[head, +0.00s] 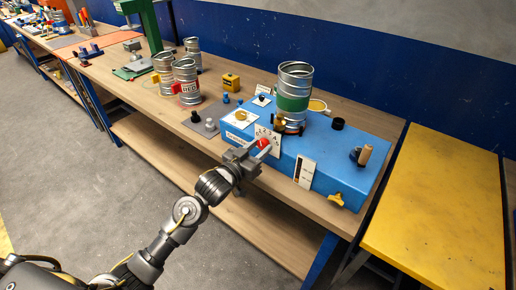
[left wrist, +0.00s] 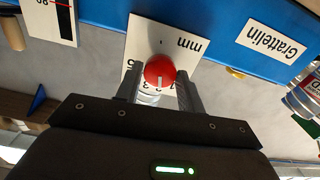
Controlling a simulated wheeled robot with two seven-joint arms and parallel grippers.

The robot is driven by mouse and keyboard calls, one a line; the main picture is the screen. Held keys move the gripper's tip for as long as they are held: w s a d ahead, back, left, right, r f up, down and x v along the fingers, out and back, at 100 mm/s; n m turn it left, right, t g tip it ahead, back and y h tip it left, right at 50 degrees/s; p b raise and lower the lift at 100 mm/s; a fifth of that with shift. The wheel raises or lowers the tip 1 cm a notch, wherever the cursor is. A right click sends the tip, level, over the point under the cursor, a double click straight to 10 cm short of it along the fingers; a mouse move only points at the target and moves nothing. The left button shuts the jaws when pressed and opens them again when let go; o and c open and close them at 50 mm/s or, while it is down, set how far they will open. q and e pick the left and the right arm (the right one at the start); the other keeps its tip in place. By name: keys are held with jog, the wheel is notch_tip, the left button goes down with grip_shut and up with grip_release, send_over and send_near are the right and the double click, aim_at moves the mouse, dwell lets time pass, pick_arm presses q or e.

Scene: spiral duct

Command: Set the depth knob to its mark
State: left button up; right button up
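The red depth knob (head: 264,143) sits on a white dial plate (head: 274,139) on the front of the blue machine (head: 316,140). In the left wrist view the knob (left wrist: 160,72) shows a short white pointer line toward the lower part of the picture. Its plate (left wrist: 163,45) carries numbers and "mm", upside down. My left gripper (head: 258,151) is at the knob, one finger on each side of it. In the left wrist view the fingers (left wrist: 160,82) flank the knob closely; whether they press on it is unclear. Fingers hide part of the scale. My right gripper is out of view.
A metal duct (head: 294,88) with a green band stands on the machine. A scale plate (head: 304,171), a yellow wing knob (head: 337,201) and a wooden-handled lever (head: 363,154) lie to the right. Cans (head: 186,82) stand on the bench at left. A yellow table (head: 440,200) is at right.

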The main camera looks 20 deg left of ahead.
pick_arm(q)
jog(key=c, duration=0.5)
jog(key=shift+m, duration=1.3)
jog(key=shift+m+p, duration=0.3)
jog(key=shift+m, duration=1.2)
jog(key=o, duration=1)
